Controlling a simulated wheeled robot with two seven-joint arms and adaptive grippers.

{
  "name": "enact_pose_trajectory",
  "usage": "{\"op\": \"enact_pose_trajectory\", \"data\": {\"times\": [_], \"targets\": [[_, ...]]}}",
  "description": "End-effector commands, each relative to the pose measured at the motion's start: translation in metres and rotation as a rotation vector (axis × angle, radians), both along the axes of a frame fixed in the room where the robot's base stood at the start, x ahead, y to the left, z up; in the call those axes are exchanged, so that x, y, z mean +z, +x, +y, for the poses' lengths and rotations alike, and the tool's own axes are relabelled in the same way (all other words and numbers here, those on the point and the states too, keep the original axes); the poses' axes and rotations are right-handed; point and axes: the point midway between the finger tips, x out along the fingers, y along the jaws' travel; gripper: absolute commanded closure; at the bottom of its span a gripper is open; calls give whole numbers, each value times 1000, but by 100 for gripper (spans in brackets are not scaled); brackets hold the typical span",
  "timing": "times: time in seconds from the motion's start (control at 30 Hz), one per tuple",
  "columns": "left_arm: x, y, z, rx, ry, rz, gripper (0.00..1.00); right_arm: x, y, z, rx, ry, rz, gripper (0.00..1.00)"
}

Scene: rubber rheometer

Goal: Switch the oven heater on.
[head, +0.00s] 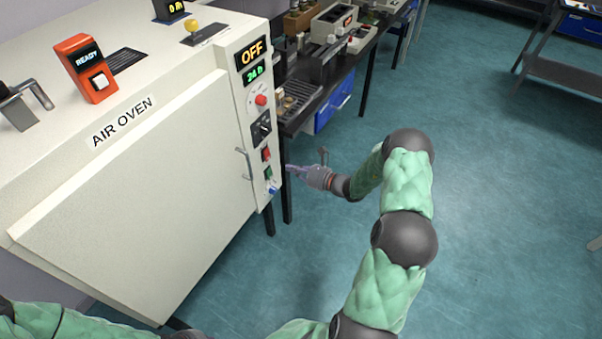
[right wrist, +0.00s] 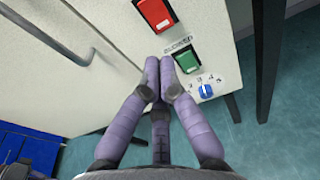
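The white air oven (head: 150,180) has a control panel on its right side. The panel shows an OFF display (head: 253,52) and a green 24.0 display (head: 256,72). Below are a red rocker switch (head: 266,153) and a green rocker switch (head: 268,172). In the right wrist view, the red switch (right wrist: 155,13) is above my fingertips and the green switch (right wrist: 182,58) is just right of them. My left gripper is out of view.
A red round button (head: 260,100), a black rotary knob (head: 261,128) and a blue knob (head: 273,190) share the panel. A door handle (head: 245,163) stands just left of it. A bench with instruments (head: 330,70) is behind. Open floor lies to the right.

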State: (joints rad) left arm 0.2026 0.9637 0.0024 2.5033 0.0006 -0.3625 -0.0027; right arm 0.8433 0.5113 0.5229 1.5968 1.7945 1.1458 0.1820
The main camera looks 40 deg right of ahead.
Motion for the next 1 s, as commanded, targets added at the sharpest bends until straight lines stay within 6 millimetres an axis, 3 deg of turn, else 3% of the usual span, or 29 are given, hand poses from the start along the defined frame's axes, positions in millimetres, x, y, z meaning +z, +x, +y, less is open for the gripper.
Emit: {"op": "enact_pose_trajectory", "data": {"times": [0.2, 0.4, 0.6, 1.0], "targets": [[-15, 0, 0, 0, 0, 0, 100, -8, 38, 17, 3, 0, -2, 100], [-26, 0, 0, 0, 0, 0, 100, -11, 63, 26, 1, 0, -1, 100], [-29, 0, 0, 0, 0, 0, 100, -11, 73, 30, -1, 0, -1, 100], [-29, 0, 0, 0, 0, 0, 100, -11, 75, 31, 0, 0, 0, 100]]}}
